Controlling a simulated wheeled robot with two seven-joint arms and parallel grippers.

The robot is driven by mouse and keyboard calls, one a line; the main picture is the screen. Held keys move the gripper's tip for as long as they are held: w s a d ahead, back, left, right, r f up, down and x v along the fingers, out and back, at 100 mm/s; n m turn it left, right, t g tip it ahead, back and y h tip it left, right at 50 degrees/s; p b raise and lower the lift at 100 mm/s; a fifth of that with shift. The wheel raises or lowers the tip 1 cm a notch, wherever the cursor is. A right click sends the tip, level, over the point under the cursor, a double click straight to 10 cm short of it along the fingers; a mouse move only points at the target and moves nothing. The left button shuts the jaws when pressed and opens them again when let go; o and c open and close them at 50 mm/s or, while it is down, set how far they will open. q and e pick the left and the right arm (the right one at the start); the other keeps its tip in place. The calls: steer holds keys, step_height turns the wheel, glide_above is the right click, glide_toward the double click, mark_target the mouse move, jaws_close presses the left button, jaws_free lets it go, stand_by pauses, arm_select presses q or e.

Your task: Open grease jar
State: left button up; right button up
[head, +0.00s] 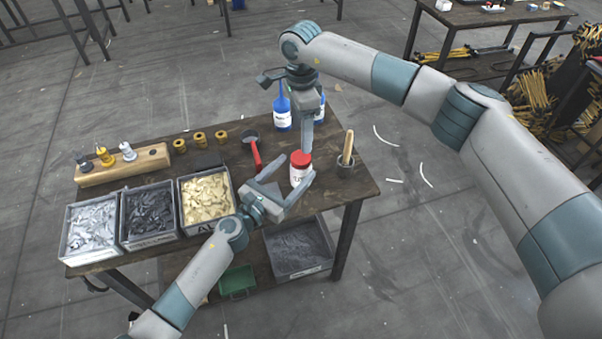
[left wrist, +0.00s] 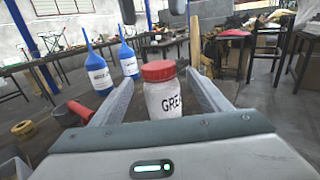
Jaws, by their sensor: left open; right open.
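The grease jar (head: 300,168) is a white jar with a red lid, standing upright near the right part of the table. The red lid (left wrist: 159,70) is on the jar in the left wrist view, with "GREA" partly readable on the label (left wrist: 165,101). My left gripper (head: 291,187) is open low at the near side of the jar, its fingers reaching to either side of it. In the left wrist view the jar stands between the fingers, with gaps visible. My right gripper (head: 306,142) is open above and behind the jar, pointing down; its fingertips are partly hard to make out.
Blue bottles (head: 282,112) stand behind the jar. A pot with a wooden handle (head: 347,160) is close on the right. A red-handled tool (head: 255,155) lies left. Bins of parts (head: 207,199) fill the table's left front; a wooden block (head: 122,166) is behind them.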

arm_select(q)
step_height(320, 180, down, 2)
steer(key=shift+f, duration=0.1)
steer(key=shift+w+d+f, duration=0.2)
steer(key=shift+w, duration=0.1)
steer(key=shift+x, duration=3.45)
